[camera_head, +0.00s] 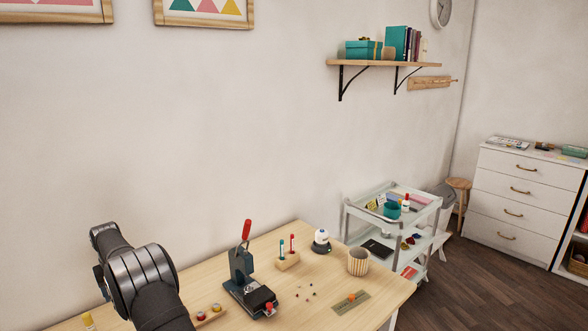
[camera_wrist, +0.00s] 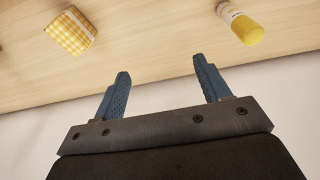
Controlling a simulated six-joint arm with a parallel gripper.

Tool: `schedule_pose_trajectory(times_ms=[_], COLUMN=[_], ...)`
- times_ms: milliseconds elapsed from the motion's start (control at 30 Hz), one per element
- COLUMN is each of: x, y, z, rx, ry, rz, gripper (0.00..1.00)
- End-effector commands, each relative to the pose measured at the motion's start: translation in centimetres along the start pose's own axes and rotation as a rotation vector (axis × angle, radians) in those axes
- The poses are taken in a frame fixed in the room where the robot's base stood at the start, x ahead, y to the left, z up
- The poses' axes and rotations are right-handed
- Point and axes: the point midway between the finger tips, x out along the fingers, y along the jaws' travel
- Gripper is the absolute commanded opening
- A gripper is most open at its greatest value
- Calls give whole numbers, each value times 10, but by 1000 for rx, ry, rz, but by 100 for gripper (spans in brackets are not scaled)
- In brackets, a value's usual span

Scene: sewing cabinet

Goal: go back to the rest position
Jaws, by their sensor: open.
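My gripper (camera_wrist: 161,90) is open in the wrist view, with its two blue fingers apart and nothing between them. It is over the wooden table (camera_wrist: 150,50), near the table's edge. A yellow bottle (camera_wrist: 243,28) lies beyond the right finger and a yellow checked cloth-like block (camera_wrist: 71,32) beyond the left finger; neither touches the gripper. In the head view my dark arm rises at the lower left, and the gripper itself does not show there.
On the table (camera_head: 215,258) stand a press with a red handle (camera_head: 246,229), a wooden holder with two tools (camera_head: 287,261), a white-and-dark round device (camera_head: 321,242) and a striped cup (camera_head: 358,262). A white cart (camera_head: 346,222) stands beyond the table's right end.

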Motion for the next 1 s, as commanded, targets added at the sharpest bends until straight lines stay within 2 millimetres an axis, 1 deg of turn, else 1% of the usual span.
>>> schedule_pose_trajectory(times_ms=[133,233,300,400,500,600,767,1000], x=[5,10,26,43,56,66,72,73], y=[5,7,7,7,6,6,6,6], z=[-12,-18,-14,-12,-9,-8,-7,-7], rx=[-1,-2,-2,-2,-2,-2,-2,-2], ry=[1,-1,-4,-3,-3,-1,-1,0], rz=[0,-1,-1,-1,-1,-1,-1,-1], gripper=[69,69,69,69,69,69,69,69])
